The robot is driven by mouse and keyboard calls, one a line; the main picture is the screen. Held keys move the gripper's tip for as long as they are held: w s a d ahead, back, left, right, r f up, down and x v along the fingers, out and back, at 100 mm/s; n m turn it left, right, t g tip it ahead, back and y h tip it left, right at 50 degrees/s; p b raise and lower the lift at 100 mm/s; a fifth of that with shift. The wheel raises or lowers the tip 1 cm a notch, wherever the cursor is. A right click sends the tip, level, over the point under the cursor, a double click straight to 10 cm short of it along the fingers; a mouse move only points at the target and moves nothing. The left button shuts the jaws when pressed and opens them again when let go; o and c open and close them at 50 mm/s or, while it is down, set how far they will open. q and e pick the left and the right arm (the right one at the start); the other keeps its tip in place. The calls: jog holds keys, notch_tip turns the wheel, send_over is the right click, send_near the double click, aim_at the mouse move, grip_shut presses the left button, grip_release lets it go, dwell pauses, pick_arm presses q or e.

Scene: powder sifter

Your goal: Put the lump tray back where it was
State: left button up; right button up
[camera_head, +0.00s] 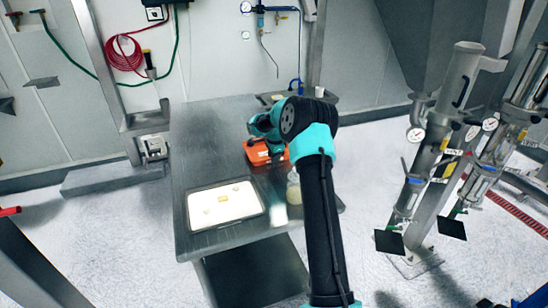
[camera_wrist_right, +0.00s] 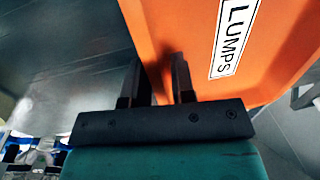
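The orange lump tray (camera_head: 260,154) is at the middle of the steel table in the head view, partly hidden by my right wrist. In the right wrist view its orange wall (camera_wrist_right: 285,50) with a "LUMPS" label fills the upper right. My right gripper (camera_wrist_right: 156,75) has one finger at each side of the tray's near edge, with a narrow strip of orange between them. It appears shut on that edge. In the head view the right gripper's fingertips are hidden. I cannot tell whether the tray rests on the table. My left gripper is not in view.
A white shallow tray (camera_head: 194,218) with small pieces lies at the table's front left. A pale jar (camera_head: 294,192) stands close beside my right forearm. The steel table (camera_head: 205,135) is bare at its back left. Pipes with gauges (camera_head: 432,150) stand at the right.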

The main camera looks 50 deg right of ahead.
jog(key=shift+o, duration=0.3)
jog(key=shift+r, duration=0.1)
notch_tip(320, 180, up, 12)
jog(key=s, duration=0.1)
jog(key=shift+a, duration=0.35)
jog(key=shift+s, duration=0.1)
dwell(0.4)
